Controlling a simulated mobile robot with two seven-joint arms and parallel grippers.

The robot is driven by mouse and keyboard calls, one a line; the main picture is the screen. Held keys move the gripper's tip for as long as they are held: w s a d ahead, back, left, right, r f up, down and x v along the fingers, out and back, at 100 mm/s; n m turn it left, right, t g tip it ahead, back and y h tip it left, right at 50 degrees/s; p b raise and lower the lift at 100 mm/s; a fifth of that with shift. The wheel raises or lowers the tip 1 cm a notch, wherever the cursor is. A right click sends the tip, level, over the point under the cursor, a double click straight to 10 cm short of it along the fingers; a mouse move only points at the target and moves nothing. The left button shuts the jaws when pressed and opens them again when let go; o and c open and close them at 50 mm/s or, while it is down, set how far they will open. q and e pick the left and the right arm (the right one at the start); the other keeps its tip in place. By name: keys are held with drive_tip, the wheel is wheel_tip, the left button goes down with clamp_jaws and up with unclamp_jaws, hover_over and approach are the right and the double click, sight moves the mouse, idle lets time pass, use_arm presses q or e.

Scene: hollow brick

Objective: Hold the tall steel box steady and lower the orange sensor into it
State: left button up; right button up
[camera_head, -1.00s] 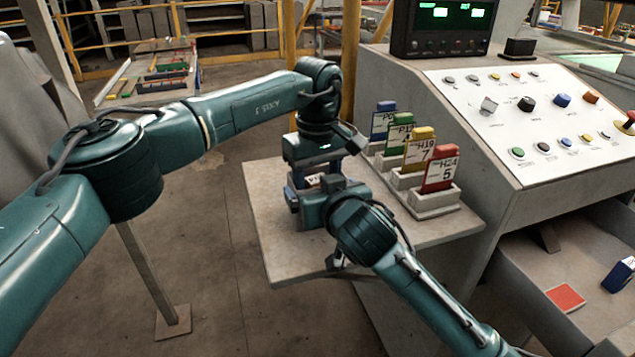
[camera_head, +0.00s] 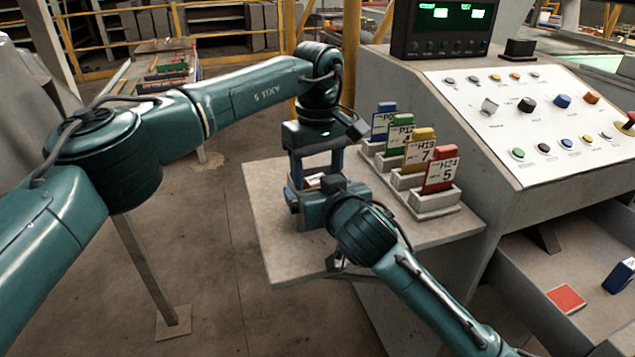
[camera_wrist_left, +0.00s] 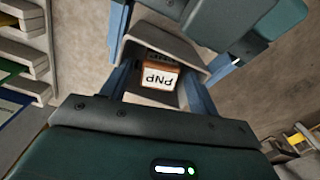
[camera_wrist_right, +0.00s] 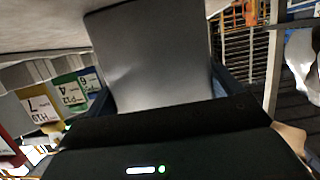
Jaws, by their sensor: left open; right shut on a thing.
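The tall steel box (camera_wrist_left: 168,34) is a grey, open-topped sleeve, seen from above in the left wrist view. Its smooth side (camera_wrist_right: 150,62) fills the middle of the right wrist view. My right gripper (camera_head: 302,200) is shut on the box, one blue finger at each side. The orange sensor (camera_wrist_left: 158,75) sits inside the box opening, its white PNP label facing up and upside down. Whether it rests on the bottom cannot be seen. My left gripper (camera_head: 316,172) is above the box, open, its blue fingers apart on both sides of the sensor, not closed on it.
Several coloured label cards stand in grey holders (camera_head: 436,202) right of the box on the small table (camera_head: 268,232). The control console (camera_head: 480,150) rises behind them. A red card (camera_head: 566,298) lies on the lower shelf at right. The table's front left is clear.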

drive_tip(key=o, duration=0.9)
use_arm(q)
wheel_tip(320, 180, up, 10)
drive_tip(key=shift+f, duration=0.15)
use_arm(e)
drive_tip(key=shift+o, duration=0.2)
